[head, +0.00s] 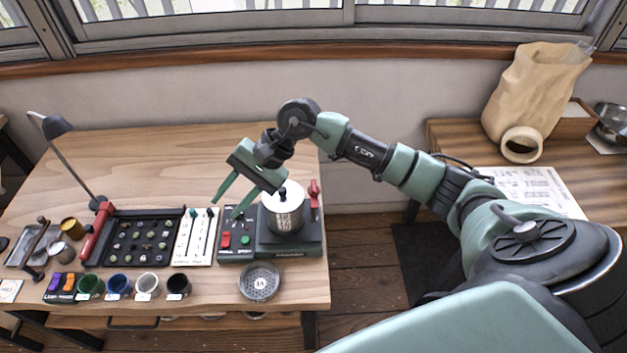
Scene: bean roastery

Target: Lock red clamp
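A small upright red piece (314,192), which looks like a clamp lever, stands at the right end of a dark machine (290,245) on the left table. A longer red handle (97,232) lies along the left side of a black sorting tray; I cannot tell for sure which of the two is the red clamp. My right gripper (228,208) is open and empty, with its green fingers apart and pointing down-left above the machine's left part. It is left of the upright red piece and touches neither red part. My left gripper is not in view.
A metal canister (284,208) stands on the machine, just left of the upright red piece. A red button (226,239) and a green button are on the panel. Several cups (148,285) line the front edge. The table's back half (150,160) is mostly clear.

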